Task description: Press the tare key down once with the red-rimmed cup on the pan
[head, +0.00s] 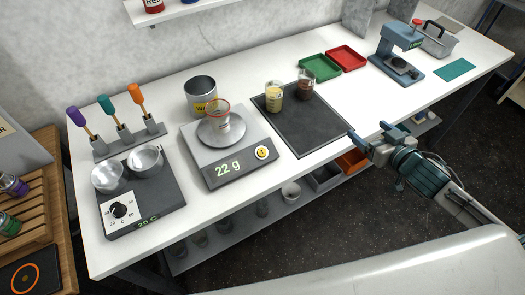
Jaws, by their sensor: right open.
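The red-rimmed cup (221,115) stands upright on the round pan (212,137) of the grey scale (198,153). The cup is clear and looks empty. The scale's display (227,168) reads 22 g. The round yellow-ringed tare key (262,153) is on the scale's front panel, right of the display. My right gripper (367,136) is open and empty at the front edge of the bench, right of the scale and apart from it. My left gripper is not in view.
A dark mat (308,135) right of the scale holds two filled cups, one yellowish (274,93) and one brown (305,86). A metal canister (201,92) stands behind the scale. A hot plate (160,198) with two pans is at left. Green (319,67) and red trays (346,57) lie behind.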

